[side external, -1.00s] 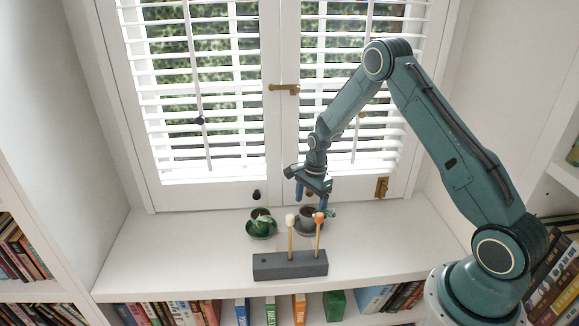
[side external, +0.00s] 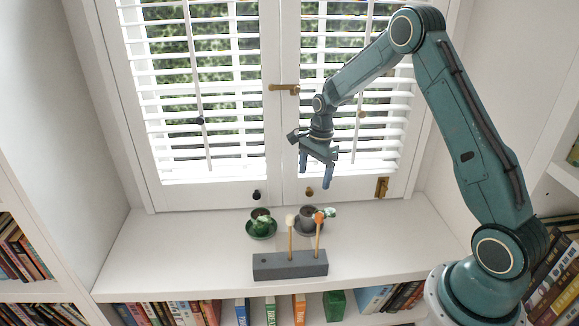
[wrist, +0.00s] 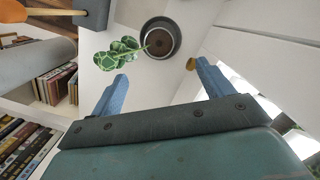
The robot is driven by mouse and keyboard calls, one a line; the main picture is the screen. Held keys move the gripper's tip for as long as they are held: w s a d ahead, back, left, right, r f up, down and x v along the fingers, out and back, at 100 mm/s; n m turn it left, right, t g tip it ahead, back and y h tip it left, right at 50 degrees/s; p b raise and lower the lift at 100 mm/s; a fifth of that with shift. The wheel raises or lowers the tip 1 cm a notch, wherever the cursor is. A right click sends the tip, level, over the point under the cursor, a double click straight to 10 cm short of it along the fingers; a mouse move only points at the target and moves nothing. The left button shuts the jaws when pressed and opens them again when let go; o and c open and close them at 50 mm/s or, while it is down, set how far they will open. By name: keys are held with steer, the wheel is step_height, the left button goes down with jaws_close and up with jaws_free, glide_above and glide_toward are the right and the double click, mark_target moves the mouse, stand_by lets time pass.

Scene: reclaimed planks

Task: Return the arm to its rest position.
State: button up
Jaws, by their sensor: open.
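My gripper (side external: 315,175) is open and empty. It hangs in front of the window shutters, above the white sill and apart from everything on it. In the wrist view its two blue fingers (wrist: 162,92) are spread wide with nothing between them. Beyond them is a dark pot (wrist: 160,40) with a patterned green leafy plant (wrist: 118,53). The same pot shows in the side view (side external: 307,225), on the sill below my gripper.
A grey block (side external: 290,265) in front holds two upright sticks, one with an orange top (side external: 318,218). White shutters (side external: 200,90) are behind. Books (side external: 165,314) fill the shelf below.

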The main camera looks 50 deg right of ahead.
steer(key=s+a+r+n+t+h, duration=0.1)
steer(key=s+a+r+n, duration=0.4)
steer(key=r, duration=0.4)
steer(key=s+a+r+n+t, duration=0.1)
steer(key=s+a+r+n, duration=0.35)
steer(key=r, duration=0.55)
steer(key=s+a+r+n+t, duration=0.1)
steer(key=s+a+r+n, duration=0.1)
steer(key=s+n, duration=0.3)
steer(key=s+a+r+n+t, duration=0.2)
steer(key=s+n, duration=0.3)
steer(key=s, duration=0.8)
steer(key=shift+s+a+r, duration=0.15)
steer(key=shift+a+r, duration=0.2)
steer(key=shift+a, duration=0.35)
steer(key=shift+s+f+n, duration=0.15)
steer(key=shift+s+n, duration=0.3)
steer(key=shift+s, duration=0.1)
steer(key=shift+c, duration=0.2)
steer(key=shift+w, duration=0.1)
